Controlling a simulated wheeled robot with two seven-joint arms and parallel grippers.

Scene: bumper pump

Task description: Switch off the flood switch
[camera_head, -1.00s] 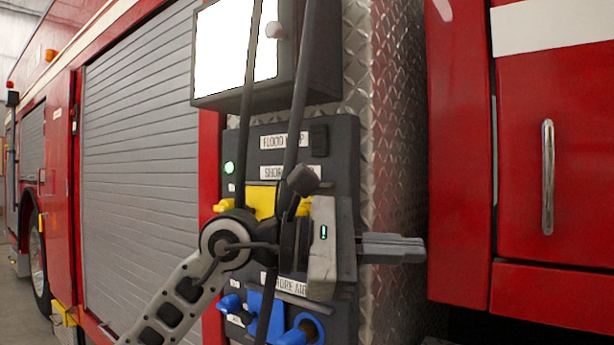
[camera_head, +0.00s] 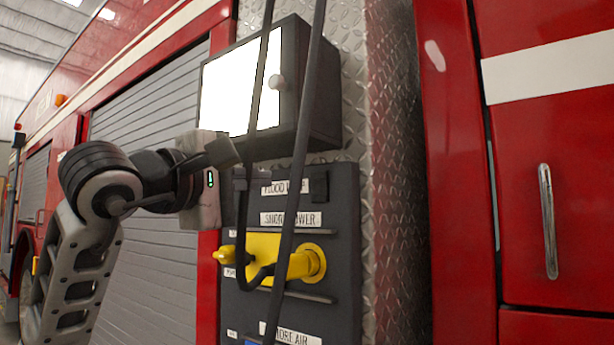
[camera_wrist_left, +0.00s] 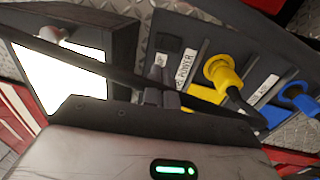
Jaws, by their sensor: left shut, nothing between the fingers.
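The flood switch (camera_head: 319,187) is a small black rocker at the top right of the dark panel, beside the label reading "FLOOD" (camera_head: 272,188), which a black cable partly covers. It also shows in the left wrist view (camera_wrist_left: 168,44), above the fingers. My left gripper (camera_head: 241,178) is shut and empty at the panel's upper left edge, left of the label and apart from the switch. Its fingertips show in the wrist view (camera_wrist_left: 160,80). Whether the switch is on or off cannot be told. My right gripper is out of view.
A box with a bright white screen (camera_head: 240,88) juts out just above the panel. Black cables (camera_head: 297,150) hang in front of the panel. A yellow plug (camera_head: 305,264) sits below the labels. A red cabinet (camera_head: 545,210) stands at the right.

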